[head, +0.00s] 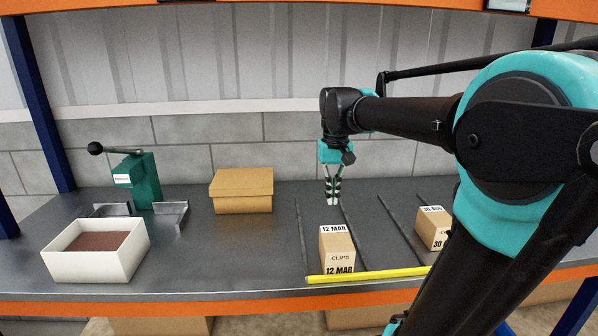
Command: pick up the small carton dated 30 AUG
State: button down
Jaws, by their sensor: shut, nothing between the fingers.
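A small carton marked 30 AUG (432,228) stands on the shelf at the right. My arm hides its right part, so only part of the date on its front shows. A like carton marked CLIPS and 12 MAR (337,249) stands to its left, near the front edge. My gripper (332,201) points down, shut and empty, behind the 12 MAR carton and to the left of the 30 AUG carton. It appears apart from both.
A yellow strip (365,274) runs along the front edge before the cartons. Thin dark dividers (408,231) mark lanes on the grey shelf (250,250). A lidded cardboard box (241,191), a white bin (95,262) and a green lever device (143,181) stand at left.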

aim_at(432, 223)
jog(key=k, duration=0.95)
